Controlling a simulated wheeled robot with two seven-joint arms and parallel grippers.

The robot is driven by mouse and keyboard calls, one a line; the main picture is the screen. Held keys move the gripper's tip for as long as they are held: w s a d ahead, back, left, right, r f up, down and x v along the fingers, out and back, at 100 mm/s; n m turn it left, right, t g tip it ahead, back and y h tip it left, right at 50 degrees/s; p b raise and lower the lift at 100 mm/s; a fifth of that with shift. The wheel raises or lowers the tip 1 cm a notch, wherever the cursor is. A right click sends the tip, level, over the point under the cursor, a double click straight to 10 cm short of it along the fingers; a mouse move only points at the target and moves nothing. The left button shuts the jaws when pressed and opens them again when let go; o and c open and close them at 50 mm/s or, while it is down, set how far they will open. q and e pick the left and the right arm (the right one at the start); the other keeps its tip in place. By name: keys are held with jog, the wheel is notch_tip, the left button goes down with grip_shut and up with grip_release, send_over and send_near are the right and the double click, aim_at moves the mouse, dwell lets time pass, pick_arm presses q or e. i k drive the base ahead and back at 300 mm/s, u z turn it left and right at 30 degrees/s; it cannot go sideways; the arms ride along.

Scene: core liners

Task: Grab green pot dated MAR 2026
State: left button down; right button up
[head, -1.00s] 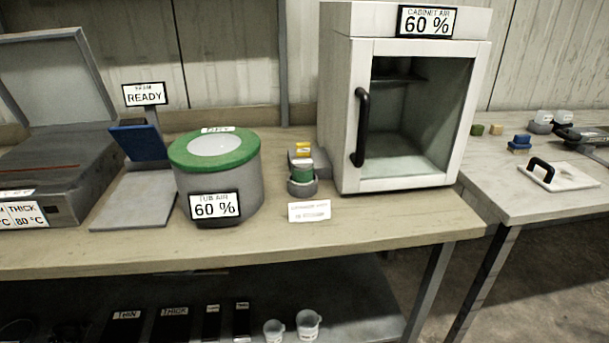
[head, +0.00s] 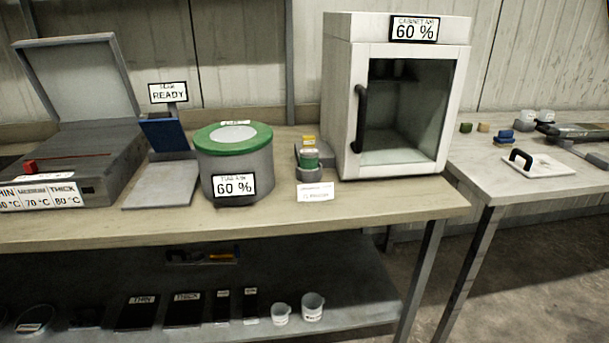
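A small green pot (head: 309,158) stands in a grey holder (head: 309,168) on the bench, between the tub and the cabinet. A yellow-topped item (head: 308,140) sits just behind it. The date on the pot is too small to read. A white card (head: 315,192) with unreadable text lies in front of the holder. Neither of my grippers is in the head view.
A grey tub (head: 237,170) with a green lid stands left of the pot. A white cabinet (head: 340,100) with a glass door stands right. An open grey press (head: 75,165) is at far left. A second table (head: 540,195) is at right. The bench's front strip is clear.

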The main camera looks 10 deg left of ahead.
aim_at(310, 156)
jog(key=u, duration=0.05)
jog(key=k, duration=0.1)
jog(key=u, duration=1.85)
jog(key=i, duration=1.25)
jog(key=z, duration=1.4)
